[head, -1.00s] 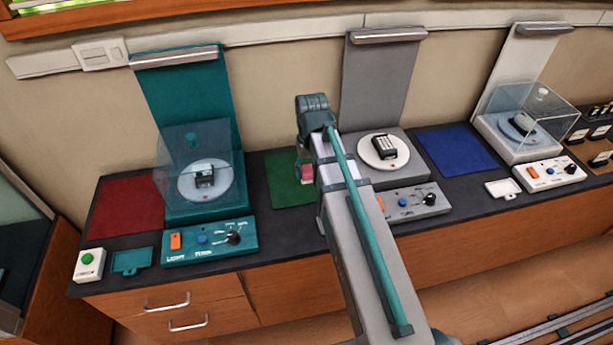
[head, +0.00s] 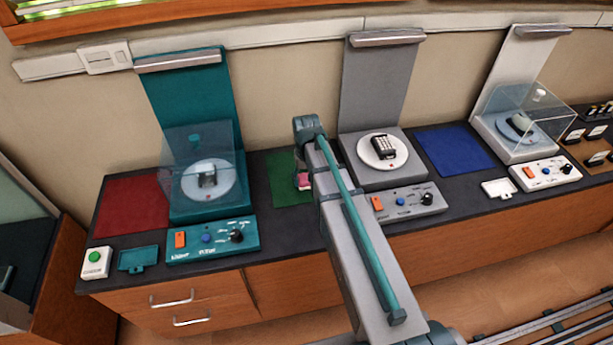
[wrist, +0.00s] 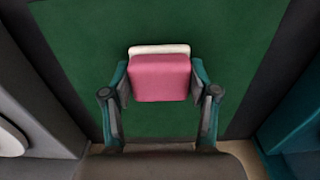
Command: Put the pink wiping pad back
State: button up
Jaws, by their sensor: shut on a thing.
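The pink wiping pad (wrist: 160,79) is between the two fingers of my gripper (wrist: 160,90) in the wrist view, with a pale strip along its far edge. My gripper is shut on it. The pad is over the green mat (wrist: 75,45); I cannot tell whether it touches the mat. In the head view the pad (head: 303,181) shows as a small pink patch beside my arm, over the green mat (head: 282,172). My arm hides the fingers and part of the mat there.
A teal station (head: 212,241) with a clear cover stands left of the green mat, and a grey station (head: 412,201) stands right. A red mat (head: 138,204) and a blue mat (head: 455,150) lie bare. A white station (head: 542,173) is farther right.

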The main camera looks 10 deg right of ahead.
aim_at(306, 177)
jog(key=shift+f, duration=0.2)
jog(key=o, duration=1)
notch_tip(306, 177, up, 12)
jog(key=b, duration=0.3)
jog(key=shift+r, duration=0.2)
